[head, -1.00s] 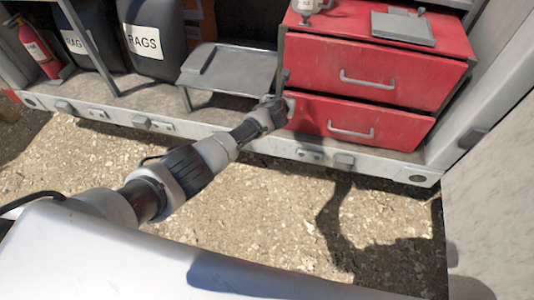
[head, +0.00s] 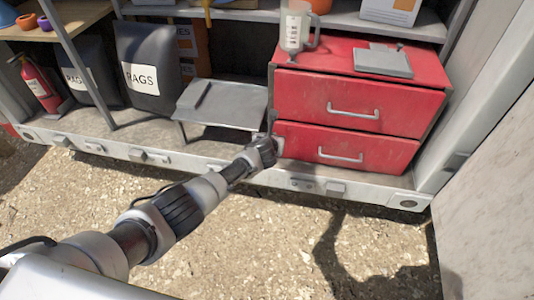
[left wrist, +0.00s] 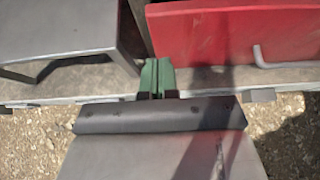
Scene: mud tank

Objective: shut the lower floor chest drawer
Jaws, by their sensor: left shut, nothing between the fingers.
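The red floor chest has two drawers. The lower drawer (head: 372,150) has a grey bar handle (head: 340,156), and its front looks close to in line with the upper drawer (head: 400,105); any small gap is hard to judge. My left gripper (head: 276,146) is at the left end of the lower drawer's front, well left of the handle. In the left wrist view its green fingers (left wrist: 157,80) are together and empty, just left of and below a red drawer front (left wrist: 215,32). Whether they touch it I cannot tell. My right gripper is not in view.
A grey step (head: 222,103) stands left of the chest, close to my left gripper. A jug (head: 293,32) and a grey flat item (head: 383,63) sit on the chest. A pale ledge (head: 320,187) runs below. Gravel ground (head: 240,245) in front is open.

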